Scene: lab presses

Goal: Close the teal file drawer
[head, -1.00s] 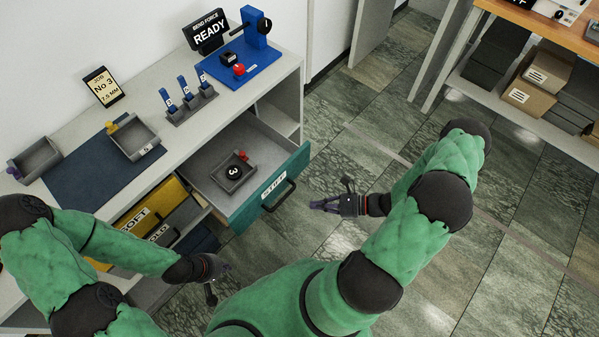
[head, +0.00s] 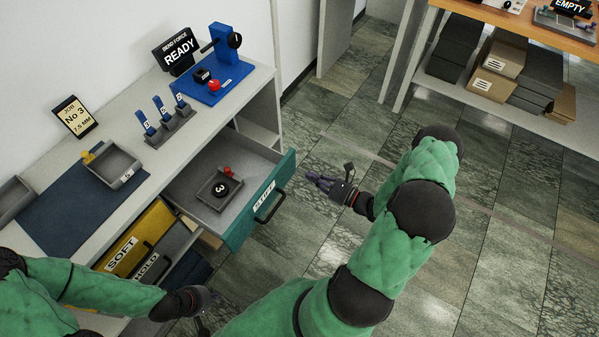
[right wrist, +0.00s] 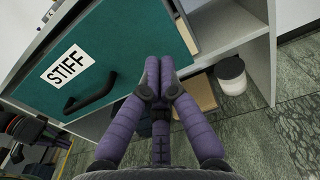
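The teal-fronted drawer (head: 262,204), labelled STIFF with a dark bar handle (head: 270,200), stands pulled out of the grey bench. Its front also shows in the right wrist view (right wrist: 110,50), with its handle (right wrist: 91,94). Inside it lies a grey tray (head: 211,199) with a black disc marked 3 and a red knob. My right gripper (head: 309,179) is empty, with its purple fingers drawn together, in front of the drawer's far end; whether it touches the front is unclear. My left gripper (head: 207,311) is low at the bottom, partly hidden, its fingers unclear.
Below the bench top are a yellow SOFT drawer (head: 138,240) and a grey HOLD drawer (head: 155,258). A blue press (head: 222,75) and a READY sign (head: 175,50) stand on the bench. Open tiled floor lies to the right, with a wooden-topped bench beyond.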

